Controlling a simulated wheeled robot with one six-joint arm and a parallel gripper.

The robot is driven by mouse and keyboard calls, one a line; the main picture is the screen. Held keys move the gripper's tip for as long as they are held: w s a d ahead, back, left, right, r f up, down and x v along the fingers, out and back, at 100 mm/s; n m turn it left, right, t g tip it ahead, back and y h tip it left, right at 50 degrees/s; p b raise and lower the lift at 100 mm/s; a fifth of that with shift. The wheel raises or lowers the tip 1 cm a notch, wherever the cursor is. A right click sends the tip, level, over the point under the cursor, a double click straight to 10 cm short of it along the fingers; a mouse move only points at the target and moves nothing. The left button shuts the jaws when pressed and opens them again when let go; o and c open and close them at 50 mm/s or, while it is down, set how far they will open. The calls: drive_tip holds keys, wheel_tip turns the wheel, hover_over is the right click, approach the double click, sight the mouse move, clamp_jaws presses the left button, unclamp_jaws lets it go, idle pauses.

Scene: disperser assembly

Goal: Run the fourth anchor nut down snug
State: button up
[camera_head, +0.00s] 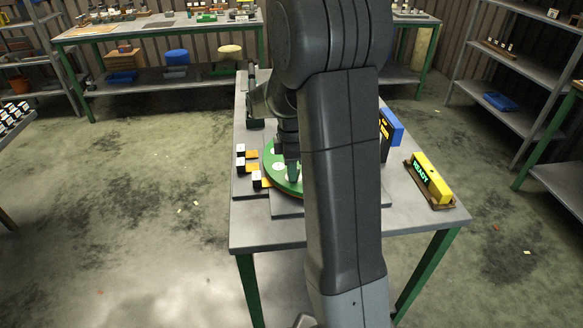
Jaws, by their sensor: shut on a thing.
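My gripper (291,168) points down over a round green plate (285,185) with pale round spots, on the grey workbench. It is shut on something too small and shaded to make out. The tips are low, at or just above the plate; I cannot tell if they touch it. No anchor nut can be picked out, and my arm hides the plate's right side.
Small black, white and orange blocks (243,163) stand left of the plate. A yellow box with a green "READY" display (429,178) and a blue-backed panel (391,127) are at right. The bench's front left (265,232) is clear. Shelves stand behind.

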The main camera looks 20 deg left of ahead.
drive_tip(key=m+p, duration=0.1)
drive_tip(key=m, duration=0.3)
drive_tip(key=shift+w+m, duration=0.1)
drive_tip(key=shift+m, duration=0.2)
drive_tip(key=m, duration=0.5)
drive_tip(key=shift+w+p, duration=0.15)
drive_tip(key=shift+p, duration=0.15)
drive_tip(key=m, duration=0.5)
drive_tip(key=shift+w, duration=0.1)
drive_tip(key=m, duration=0.4)
drive_tip(key=shift+d+m+p, duration=0.15)
drive_tip(key=shift+m+p, duration=0.2)
drive_tip(key=shift+m, duration=0.05)
drive_tip(key=o, duration=1)
